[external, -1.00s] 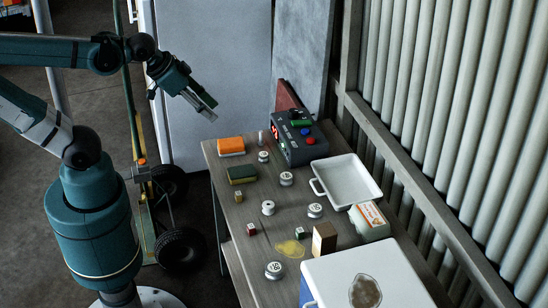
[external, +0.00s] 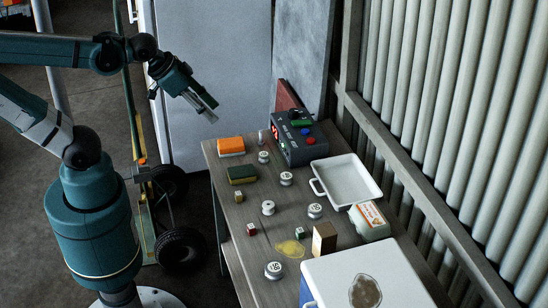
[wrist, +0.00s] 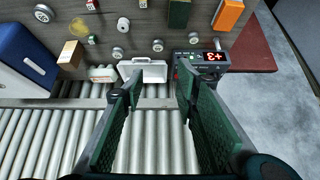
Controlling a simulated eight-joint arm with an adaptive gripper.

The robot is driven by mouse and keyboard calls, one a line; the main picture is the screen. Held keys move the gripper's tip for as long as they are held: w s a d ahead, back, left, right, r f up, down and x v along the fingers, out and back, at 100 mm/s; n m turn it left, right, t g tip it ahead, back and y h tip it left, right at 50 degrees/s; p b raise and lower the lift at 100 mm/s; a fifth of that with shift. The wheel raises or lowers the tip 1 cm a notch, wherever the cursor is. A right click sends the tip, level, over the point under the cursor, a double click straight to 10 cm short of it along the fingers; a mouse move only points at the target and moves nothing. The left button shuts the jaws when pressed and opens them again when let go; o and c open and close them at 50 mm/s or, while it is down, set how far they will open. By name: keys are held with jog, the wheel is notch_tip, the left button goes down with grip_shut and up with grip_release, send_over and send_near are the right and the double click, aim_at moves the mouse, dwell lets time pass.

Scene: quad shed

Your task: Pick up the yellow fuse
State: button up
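My gripper (external: 207,105) is in the air beyond the table's far left corner, well away from the fuse. In the wrist view my gripper (wrist: 160,85) has its two green fingers spread apart, with nothing held between them.
The table holds several white spools, a red block (external: 251,229), a green block (external: 300,233), an orange block (external: 231,146), a control box (external: 299,142), a white tray (external: 345,180) and a cooler (external: 340,270). A ribbed wall stands behind. Bare table surrounds the yellow block.

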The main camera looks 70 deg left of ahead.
jog(key=m+g+b, duration=0.3)
jog(key=m+g, duration=0.4)
jog(key=m, duration=0.9)
send_over(238, 194)
notch_tip(238, 194, down, 22)
jog(key=shift+w+r, duration=0.1)
jog(key=shift+w, duration=0.05)
jog(key=shift+f+m, duration=0.6)
jog(key=shift+f, duration=0.2)
jog(key=shift+f, duration=1.3)
jog(key=shift+a+f+b, duration=0.1)
jog(key=shift+f+b, duration=0.95)
jog(key=shift+f, duration=1.55)
